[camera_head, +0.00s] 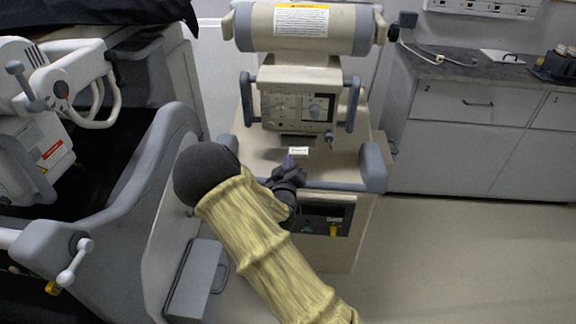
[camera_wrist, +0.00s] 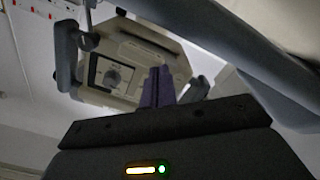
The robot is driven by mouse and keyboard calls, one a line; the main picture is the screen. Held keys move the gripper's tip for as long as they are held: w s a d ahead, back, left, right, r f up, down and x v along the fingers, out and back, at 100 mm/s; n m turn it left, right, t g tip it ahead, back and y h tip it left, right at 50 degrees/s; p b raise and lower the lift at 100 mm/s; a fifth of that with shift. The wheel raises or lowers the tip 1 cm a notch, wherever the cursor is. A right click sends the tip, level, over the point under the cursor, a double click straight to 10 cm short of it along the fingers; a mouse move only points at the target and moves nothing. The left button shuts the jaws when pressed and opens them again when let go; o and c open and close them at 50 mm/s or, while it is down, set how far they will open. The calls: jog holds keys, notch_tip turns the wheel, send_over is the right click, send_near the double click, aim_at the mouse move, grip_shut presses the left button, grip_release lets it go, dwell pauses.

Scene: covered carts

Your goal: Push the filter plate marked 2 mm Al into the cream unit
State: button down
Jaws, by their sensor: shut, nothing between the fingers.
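The rest of the plate is hard to make out. My gripper (camera_head: 289,161) is shut and empty, its purple fingertips just left of and nearer than the tag. In the wrist view the shut fingers (camera_wrist: 158,86) point toward the cream unit (camera_wrist: 123,62).
Grey handles (camera_head: 247,100) flank the unit. A grey rail (camera_head: 335,187) with a thick end (camera_head: 373,167) runs along the cart's near side. A covered cart (camera_head: 150,165) stands left; a counter (camera_head: 465,105) is at the right. Floor at right is clear.

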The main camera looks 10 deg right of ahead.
jog(key=shift+x, duration=2.55)
dwell(0.8)
jog(key=shift+a, duration=0.1)
jog(key=shift+b+v, duration=0.3)
jog(key=shift+v, duration=1.25)
jog(key=p+v, duration=0.3)
jog(key=v, duration=1.4)
jog(key=shift+s+p, duration=0.15)
jog(key=shift+p, duration=0.15)
